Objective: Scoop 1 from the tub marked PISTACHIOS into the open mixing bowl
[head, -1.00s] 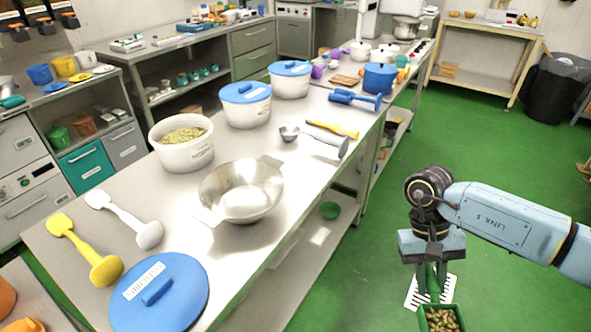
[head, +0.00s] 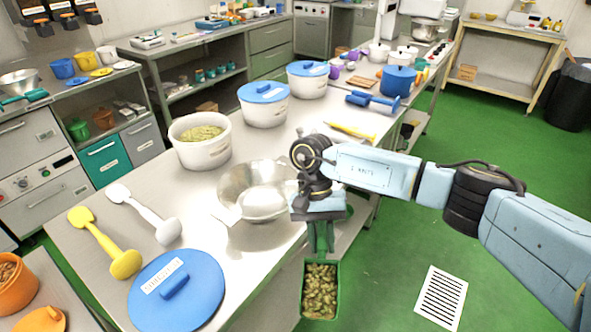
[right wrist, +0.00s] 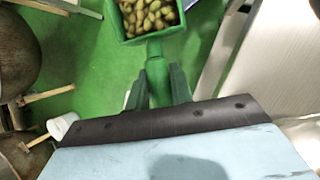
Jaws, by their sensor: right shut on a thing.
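My right gripper (head: 319,232) is shut on the handle of a green scoop (head: 320,290) filled with pistachios; the full scoop also shows at the top of the right wrist view (right wrist: 150,18). It hangs beyond the front edge of the table, to the right of the open steel mixing bowl (head: 245,205). The bowl is empty as far as I see, and my right wrist covers part of its right side. The open white tub (head: 203,155) behind the bowl holds green nuts; its marking is too small to read. My left gripper is not in view.
A blue lid (head: 205,305), a yellow scoop (head: 125,263) and a white scoop (head: 167,231) lie on the near table. Blue-lidded tubs (head: 263,110) stand behind. A yellow utensil (head: 351,132) lies beyond my wrist. The green floor at right is open, with a white grate (head: 441,297).

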